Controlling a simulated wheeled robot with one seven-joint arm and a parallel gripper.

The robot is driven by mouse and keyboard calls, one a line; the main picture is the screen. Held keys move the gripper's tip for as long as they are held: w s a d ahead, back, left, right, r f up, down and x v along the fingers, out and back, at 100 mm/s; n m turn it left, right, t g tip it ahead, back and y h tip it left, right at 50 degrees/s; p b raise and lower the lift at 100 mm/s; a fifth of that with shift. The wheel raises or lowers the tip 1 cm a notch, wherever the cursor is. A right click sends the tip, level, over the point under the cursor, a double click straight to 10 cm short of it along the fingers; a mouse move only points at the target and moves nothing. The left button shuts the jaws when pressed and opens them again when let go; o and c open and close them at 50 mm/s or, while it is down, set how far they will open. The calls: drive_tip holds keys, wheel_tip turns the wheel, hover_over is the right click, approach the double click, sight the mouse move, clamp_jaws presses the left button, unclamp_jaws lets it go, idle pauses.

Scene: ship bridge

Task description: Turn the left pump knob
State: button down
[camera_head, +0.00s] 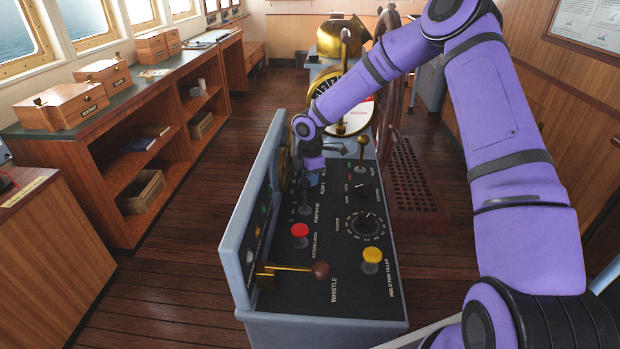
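My purple arm reaches over the grey-blue console (262,215) from the right. My gripper (312,176) points down at the far left part of the console's black top panel. The wrist hides its fingers and the panel under it, so I cannot tell if it touches or holds anything. No knob is clearly readable as the left pump knob; it may be hidden under my gripper. A small black knob (363,189) sits to the right of my gripper, on the panel's right side. A larger dial knob (367,222) with a ring of marks is nearer.
Close to my gripper stand a dark lever (305,197) and a brass lever (361,148). Nearer are a red button (300,231), a yellow button (372,255) and the whistle lever (295,268). A brass telegraph (325,85) stands behind. Floor on the left is clear.

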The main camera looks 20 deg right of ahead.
drive_tip(key=m, duration=0.6)
drive_tip(key=shift+s+a, duration=0.1)
drive_tip(key=shift+s, duration=0.05)
drive_tip(key=m, duration=0.5)
drive_tip(key=shift+s+m, duration=0.1)
drive_tip(key=shift+m, duration=0.2)
idle(0.4)
drive_tip(key=c, duration=1.1)
unclamp_jaws()
drive_tip(key=shift+c, duration=0.2)
drive_tip(key=shift+r, duration=0.1)
wheel_tip(320, 180, up, 11)
